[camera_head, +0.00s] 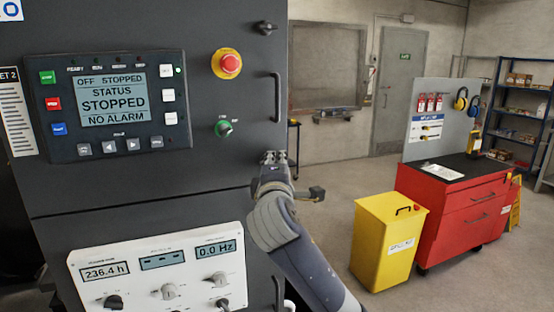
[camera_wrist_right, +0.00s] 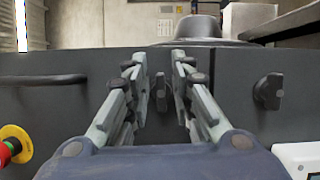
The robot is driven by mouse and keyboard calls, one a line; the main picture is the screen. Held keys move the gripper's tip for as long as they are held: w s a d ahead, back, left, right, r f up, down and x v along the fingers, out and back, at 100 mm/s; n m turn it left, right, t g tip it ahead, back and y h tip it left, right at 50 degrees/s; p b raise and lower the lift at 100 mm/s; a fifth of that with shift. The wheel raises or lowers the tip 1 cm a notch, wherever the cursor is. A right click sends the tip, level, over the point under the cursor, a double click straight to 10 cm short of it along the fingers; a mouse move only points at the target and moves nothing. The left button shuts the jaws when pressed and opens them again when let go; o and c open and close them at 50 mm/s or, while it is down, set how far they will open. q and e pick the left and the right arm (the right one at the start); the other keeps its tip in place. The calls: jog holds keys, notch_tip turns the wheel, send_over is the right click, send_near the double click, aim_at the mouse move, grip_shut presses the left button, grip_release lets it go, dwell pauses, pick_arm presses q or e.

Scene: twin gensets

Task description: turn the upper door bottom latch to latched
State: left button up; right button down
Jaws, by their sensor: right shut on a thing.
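The upper door (camera_head: 200,180) is a dark grey cabinet panel, closed in line with the panel below it. Its bottom latch is a small dark knob (camera_wrist_right: 161,92) between the fingers of my right gripper in the wrist view; in the head view the gripper hides it. My right gripper (camera_head: 273,158) is at the door's lower right edge, and its fingers also show in the wrist view (camera_wrist_right: 160,82), shut on the latch. The latch's exact angle is hard to tell. My left gripper is not in view.
Another dark latch (camera_wrist_right: 268,91) sits to the right in the wrist view.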

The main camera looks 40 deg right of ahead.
jog(key=shift+m, duration=0.4)
jog(key=c, duration=1.4)
grip_release()
jog(key=shift+f, duration=0.1)
jog(key=v, duration=1.2)
jog(key=shift+w, duration=0.1)
